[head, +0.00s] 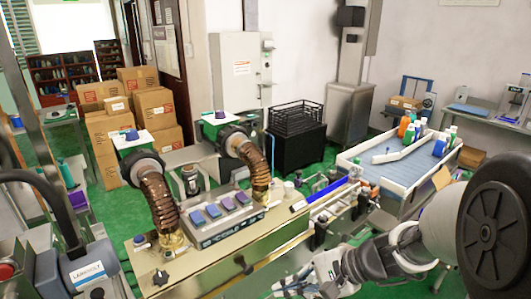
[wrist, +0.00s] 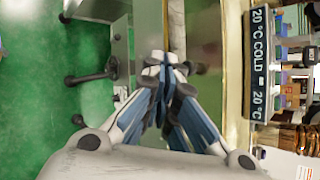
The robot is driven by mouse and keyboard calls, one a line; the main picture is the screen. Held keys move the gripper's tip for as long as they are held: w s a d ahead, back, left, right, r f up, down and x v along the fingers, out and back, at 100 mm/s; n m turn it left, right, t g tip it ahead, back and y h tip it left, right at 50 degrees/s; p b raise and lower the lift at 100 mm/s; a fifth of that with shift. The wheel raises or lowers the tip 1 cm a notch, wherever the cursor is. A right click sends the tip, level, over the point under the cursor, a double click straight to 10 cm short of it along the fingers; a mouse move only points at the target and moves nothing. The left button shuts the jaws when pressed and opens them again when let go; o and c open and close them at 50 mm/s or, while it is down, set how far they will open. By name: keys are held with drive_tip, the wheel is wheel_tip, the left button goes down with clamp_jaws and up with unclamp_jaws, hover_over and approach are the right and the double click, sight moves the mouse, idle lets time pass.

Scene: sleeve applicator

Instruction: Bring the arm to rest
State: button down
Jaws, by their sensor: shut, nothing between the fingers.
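My arm comes in from the right side of the head view, and my gripper (head: 284,287) is low at the bottom middle, in front of the long bench machine (head: 262,250). In the wrist view my gripper (wrist: 165,62) has its blue-grey fingers drawn together at the tips, with nothing between them. The bench's metal edge and the green floor lie beyond the fingers there. I cannot tell the exact gap between my gripper and the bench.
The bench carries two ribbed brown hoses (head: 160,205) and a "COLD" box with coloured pads (head: 222,215). A conveyor with bottles (head: 400,165) stands at the right. Black crates (head: 297,118) and cardboard boxes (head: 135,110) are behind. Green floor (wrist: 40,60) is open beside the bench.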

drive_tip(key=s+d+r+n+t+h, duration=0.1)
drive_tip(key=s+d+r+n+h, duration=0.3)
drive_tip(key=s, duration=0.5)
drive_tip(key=s+d+r+n+t+h, duration=0.1)
drive_tip(key=s+d+r+n+h, duration=0.4)
drive_tip(key=s+n, duration=0.2)
drive_tip(key=shift+s+h, duration=0.4)
drive_tip(key=shift+s, duration=0.45)
